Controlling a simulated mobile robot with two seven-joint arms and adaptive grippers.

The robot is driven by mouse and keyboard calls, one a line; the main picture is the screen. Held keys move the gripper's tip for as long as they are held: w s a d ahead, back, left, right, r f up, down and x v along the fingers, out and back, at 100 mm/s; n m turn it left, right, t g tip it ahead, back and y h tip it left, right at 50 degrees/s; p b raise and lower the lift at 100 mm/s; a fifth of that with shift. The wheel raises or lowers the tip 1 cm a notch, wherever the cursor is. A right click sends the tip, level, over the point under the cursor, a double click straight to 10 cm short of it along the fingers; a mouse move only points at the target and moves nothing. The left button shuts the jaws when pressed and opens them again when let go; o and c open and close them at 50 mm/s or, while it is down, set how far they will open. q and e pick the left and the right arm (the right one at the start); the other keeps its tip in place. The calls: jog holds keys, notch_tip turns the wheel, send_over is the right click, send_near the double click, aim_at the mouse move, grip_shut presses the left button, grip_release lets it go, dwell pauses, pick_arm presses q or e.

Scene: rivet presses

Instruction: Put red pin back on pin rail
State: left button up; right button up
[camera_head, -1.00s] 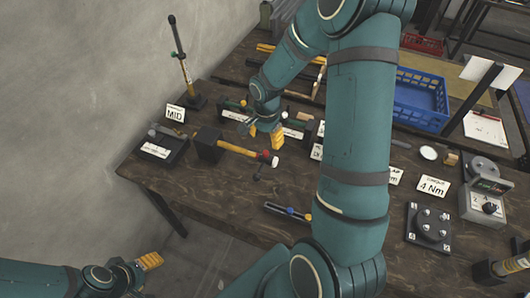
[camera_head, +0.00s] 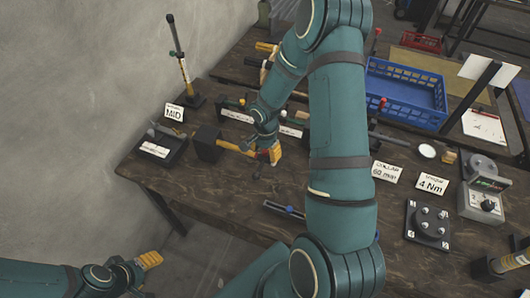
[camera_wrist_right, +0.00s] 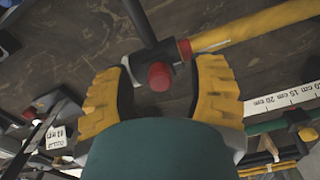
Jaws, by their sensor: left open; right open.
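My right gripper (camera_head: 266,157) is open over the near end of a yellow-handled tool (camera_head: 232,146). In the right wrist view a round red end (camera_wrist_right: 160,76) shows on a dark piece between the open yellow fingers (camera_wrist_right: 160,95). Beside it is a red collar (camera_wrist_right: 185,50) on the yellow handle (camera_wrist_right: 250,28), and a dark rod runs up from there. I cannot tell whether the red end is the red pin, or whether the fingers touch it. I cannot make out the pin rail for certain. My left gripper (camera_head: 150,261) is open and empty, left of the table.
A dark block (camera_head: 207,144) stands at the tool's far end. A blue-and-dark bar (camera_head: 284,210) lies near the table's front edge. My right arm hides the middle of the table.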

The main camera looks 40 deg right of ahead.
jog(key=c, duration=0.9)
grip_shut()
jog(key=shift+r, duration=0.1)
